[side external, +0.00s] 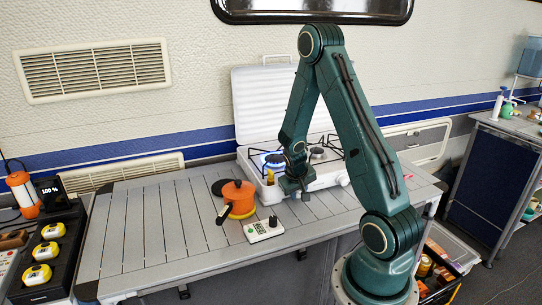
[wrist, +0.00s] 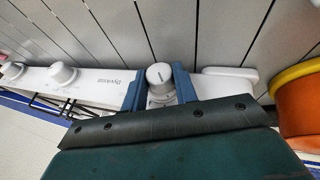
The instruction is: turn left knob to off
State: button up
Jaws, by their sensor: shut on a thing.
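The left knob (wrist: 160,78) is a round white knob with a dark line on its face, at one end of the white stove front (wrist: 105,85). In the wrist view its line runs nearly upright, leaning slightly. My gripper (wrist: 158,88) has its blue fingers on both sides of this knob and is shut on it. In the side external view my gripper (side external: 290,187) is at the front of the stove (side external: 322,179) and hides the knob. A blue flame (side external: 273,160) burns on the left burner.
Two more white knobs (wrist: 63,75) (wrist: 12,71) sit along the stove front. A small white device with a knob (side external: 264,230) lies in front. The slatted table (side external: 150,225) is clear farther left.

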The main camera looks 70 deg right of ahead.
jog(key=shift+d, duration=0.1)
jog(key=shift+d+r+t+y, duration=0.1)
jog(key=shift+t+y, duration=0.7)
jog(key=shift+s+d, duration=0.1)
jog(key=shift+m+t+y, duration=0.3)
jog(key=shift+t+y, duration=0.1)
jog(key=shift+t, duration=0.1)
jog(key=shift+d+t+y, duration=0.1)
jog(key=shift+t+y, duration=0.2)
jog(key=shift+t, duration=0.1)
jog(key=o, duration=1.8)
jog(key=shift+s, duration=0.1)
